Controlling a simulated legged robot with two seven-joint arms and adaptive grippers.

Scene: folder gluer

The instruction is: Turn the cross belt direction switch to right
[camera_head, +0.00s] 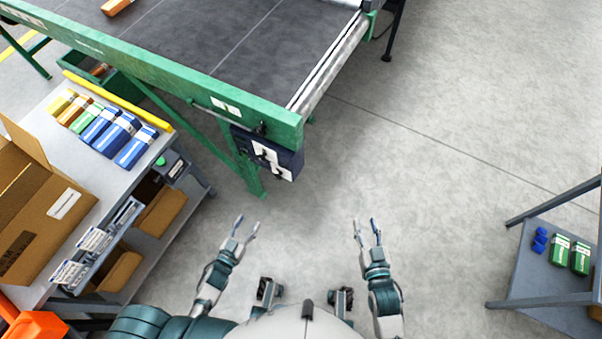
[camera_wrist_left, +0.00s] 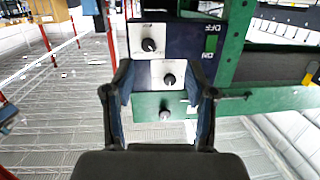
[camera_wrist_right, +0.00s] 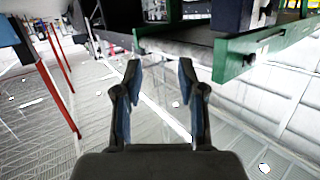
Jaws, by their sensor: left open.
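The dark blue control box (camera_head: 268,153) is mounted on the front corner of the green conveyor frame. In the left wrist view the box (camera_wrist_left: 190,32) carries white plates with black knobs, an upper one (camera_wrist_left: 149,45) and a middle one (camera_wrist_left: 169,80). A further knob (camera_wrist_left: 166,115) is on a green plate below. Their labels are too small to read, so I cannot tell which is the cross belt direction switch. My left gripper (camera_head: 248,222) is open and empty, facing the box with a gap. My right gripper (camera_head: 366,221) is open and empty, over clear floor.
The conveyor belt (camera_head: 215,45) stands ahead within its green frame (camera_head: 180,75). A grey table (camera_head: 75,130) at the left holds colored boxes (camera_head: 120,130) and an open carton (camera_head: 40,215). A grey shelf (camera_head: 540,275) is at the right. The floor between is clear.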

